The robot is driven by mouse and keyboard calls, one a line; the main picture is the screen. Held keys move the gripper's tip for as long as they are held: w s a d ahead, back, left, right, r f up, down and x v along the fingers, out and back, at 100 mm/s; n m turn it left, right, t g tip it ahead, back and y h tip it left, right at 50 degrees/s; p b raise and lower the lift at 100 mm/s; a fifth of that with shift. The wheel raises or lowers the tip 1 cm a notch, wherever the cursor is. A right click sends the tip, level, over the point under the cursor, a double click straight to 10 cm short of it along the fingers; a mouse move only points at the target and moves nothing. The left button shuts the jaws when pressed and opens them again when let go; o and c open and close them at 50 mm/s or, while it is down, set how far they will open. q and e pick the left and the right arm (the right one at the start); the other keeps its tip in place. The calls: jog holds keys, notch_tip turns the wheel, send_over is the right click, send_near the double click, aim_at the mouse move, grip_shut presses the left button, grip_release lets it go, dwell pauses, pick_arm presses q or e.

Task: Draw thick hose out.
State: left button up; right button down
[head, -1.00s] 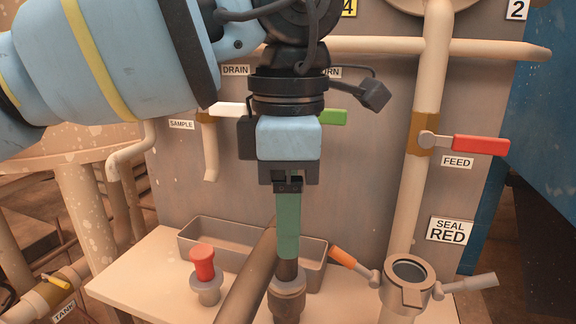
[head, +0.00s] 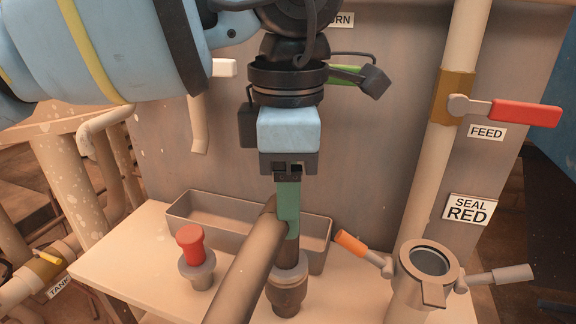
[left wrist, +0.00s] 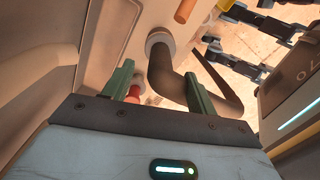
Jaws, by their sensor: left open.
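The thick brown hose (head: 245,265) rises from the bottom edge in the head view. It bends at the green fingers and goes down into a collar fitting (head: 287,295) on the pale ledge. My left gripper (head: 288,235) points down at the bend, its near finger hiding part of the hose. In the left wrist view, the hose (left wrist: 163,75) leaves a pale round collar (left wrist: 159,38) and bends to the right between the two spread green fingers of my left gripper (left wrist: 157,80). The gripper is open; whether a finger touches the hose is unclear. My right gripper is not in view.
A grey tray (head: 215,230) lies behind the hose. A red-topped plug (head: 192,245) stands to the left. An open round port (head: 430,262) with orange and grey handles stands to the right. The FEED pipe's red lever (head: 525,113) sticks out above it.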

aim_at(286, 246)
pick_arm(q)
notch_tip(286, 246, down, 3)
jog(key=shift+r, duration=0.1)
jog(key=shift+f, duration=0.3)
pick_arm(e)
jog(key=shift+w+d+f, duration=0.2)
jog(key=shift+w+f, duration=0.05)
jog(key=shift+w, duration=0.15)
pick_arm(q)
jog(key=shift+c, duration=0.5)
grip_shut()
jog(key=shift+r, duration=0.15)
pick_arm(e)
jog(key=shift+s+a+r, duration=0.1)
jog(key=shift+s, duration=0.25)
pick_arm(q)
jog(key=shift+r, duration=0.1)
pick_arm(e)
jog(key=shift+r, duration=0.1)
